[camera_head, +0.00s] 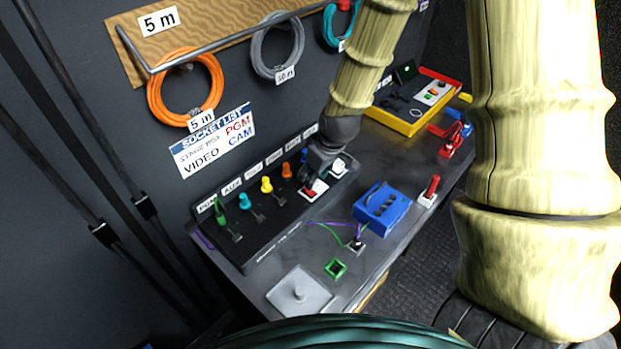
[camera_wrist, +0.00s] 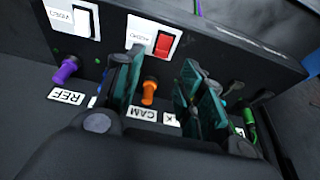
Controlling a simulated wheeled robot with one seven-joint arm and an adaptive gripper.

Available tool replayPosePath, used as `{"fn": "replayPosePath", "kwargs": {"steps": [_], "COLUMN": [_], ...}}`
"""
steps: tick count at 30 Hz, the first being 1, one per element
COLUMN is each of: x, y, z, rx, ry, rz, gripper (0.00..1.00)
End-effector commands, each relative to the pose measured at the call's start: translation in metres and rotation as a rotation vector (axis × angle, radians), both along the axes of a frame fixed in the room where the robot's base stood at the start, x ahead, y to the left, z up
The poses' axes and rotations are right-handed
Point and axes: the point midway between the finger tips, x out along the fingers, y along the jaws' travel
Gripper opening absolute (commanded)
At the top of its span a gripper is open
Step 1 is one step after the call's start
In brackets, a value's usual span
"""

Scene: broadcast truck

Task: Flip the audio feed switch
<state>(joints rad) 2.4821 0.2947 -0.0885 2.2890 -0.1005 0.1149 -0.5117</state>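The audio switch (camera_wrist: 163,43) is a red rocker in a white plate with a label reading AUDIO, on the black panel in the wrist view. It also shows in the head view as a red switch (camera_head: 314,189). A white video switch (camera_wrist: 82,20) sits to its left in the wrist view. My gripper (camera_wrist: 163,62) is open, its two green-padded fingers apart with nothing between them. The red switch shows beyond the gap between the fingertips. In the head view my gripper (camera_head: 325,158) is over the panel's right end, close to the switches; contact cannot be told.
An orange plug (camera_wrist: 149,90) stands between the fingers, with a purple plug (camera_wrist: 64,70) left and a green plug (camera_wrist: 248,122) right. On the desk are a blue box (camera_head: 383,206), a red-handled switch (camera_head: 430,190) and a yellow-edged console (camera_head: 400,121).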

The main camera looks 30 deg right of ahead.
Motion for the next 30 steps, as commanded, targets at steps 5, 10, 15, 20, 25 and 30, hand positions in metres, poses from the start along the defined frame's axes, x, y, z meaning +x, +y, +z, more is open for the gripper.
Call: {"fn": "replayPosePath", "kwargs": {"steps": [5,10,15,20,25,30], "x": [-0.006,-0.011,-0.015,-0.017,-0.017,-0.017], "y": [-0.002,-0.005,-0.006,-0.006,-0.006,-0.006], "z": [0.022,0.039,0.050,0.054,0.054,0.054], "rx": [0.000,0.000,0.000,0.001,0.001,0.001], "ry": [-0.003,-0.003,-0.003,-0.001,-0.001,-0.001], "rz": [0.000,-0.001,-0.001,-0.001,-0.001,-0.001], "gripper": [0.39,0.39,0.39,0.39,0.39,0.39]}}
